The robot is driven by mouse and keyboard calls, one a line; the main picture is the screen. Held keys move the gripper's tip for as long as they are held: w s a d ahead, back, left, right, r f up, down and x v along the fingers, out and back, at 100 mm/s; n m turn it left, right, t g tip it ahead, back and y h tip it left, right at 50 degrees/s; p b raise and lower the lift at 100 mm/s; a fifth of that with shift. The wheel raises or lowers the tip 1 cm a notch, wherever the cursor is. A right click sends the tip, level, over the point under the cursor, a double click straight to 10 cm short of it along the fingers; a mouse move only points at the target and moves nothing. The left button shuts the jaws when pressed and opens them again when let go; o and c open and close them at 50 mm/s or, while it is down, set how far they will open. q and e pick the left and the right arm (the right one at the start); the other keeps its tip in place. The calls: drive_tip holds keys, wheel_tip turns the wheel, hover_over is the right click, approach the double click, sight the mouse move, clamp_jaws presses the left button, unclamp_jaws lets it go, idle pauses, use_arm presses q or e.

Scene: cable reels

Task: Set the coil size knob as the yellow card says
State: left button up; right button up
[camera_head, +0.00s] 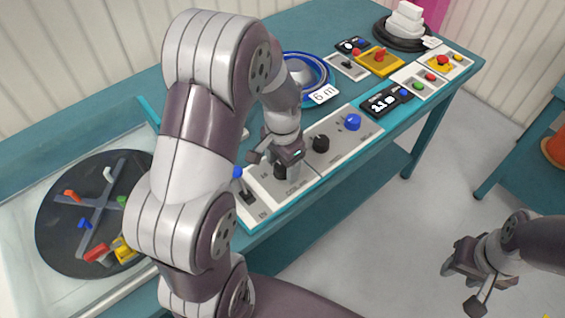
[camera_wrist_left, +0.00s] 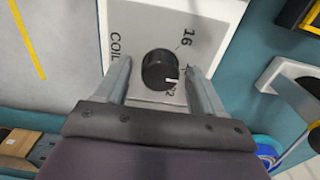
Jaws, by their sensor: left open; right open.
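The coil size knob (camera_wrist_left: 160,70) is a round black dial on a light panel plate. Its white pointer mark faces the lower right, toward a partly hidden label ending in 2. The number 16 and the letters COIL are printed nearby. In the head view the knob (camera_head: 280,173) is partly hidden by my left gripper (camera_head: 287,160). In the wrist view the fingers of my left gripper (camera_wrist_left: 158,76) are open, one on each side of the knob, with gaps visible. My right gripper (camera_head: 478,275) is open and empty over the floor at lower right. I cannot make out a yellow card.
The control panel (camera_head: 300,166) also has another black knob (camera_head: 320,143), a blue knob (camera_head: 352,123) and a black lever (camera_head: 247,194). A dark reel disc (camera_head: 60,230) lies at left. A blue cable coil (camera_head: 318,66), a display (camera_head: 386,101) and button boxes are behind.

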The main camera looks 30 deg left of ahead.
use_arm(q)
drive_tip(key=shift+c, duration=0.3)
drive_tip(key=c, duration=1)
drive_tip(key=shift+r, duration=0.1)
drive_tip(key=shift+r+n+p, duration=0.1)
drive_tip(key=shift+n+p, duration=0.85)
drive_tip(key=shift+n, duration=0.15)
drive_tip(key=n+p, duration=0.2)
drive_tip(key=n, duration=0.1)
drive_tip(key=shift+n, duration=0.3)
drive_tip(key=n+p, duration=0.2)
drive_tip(key=n, duration=0.1)
drive_tip(key=shift+n+p, duration=0.7)
drive_tip(key=shift+n, duration=0.9)
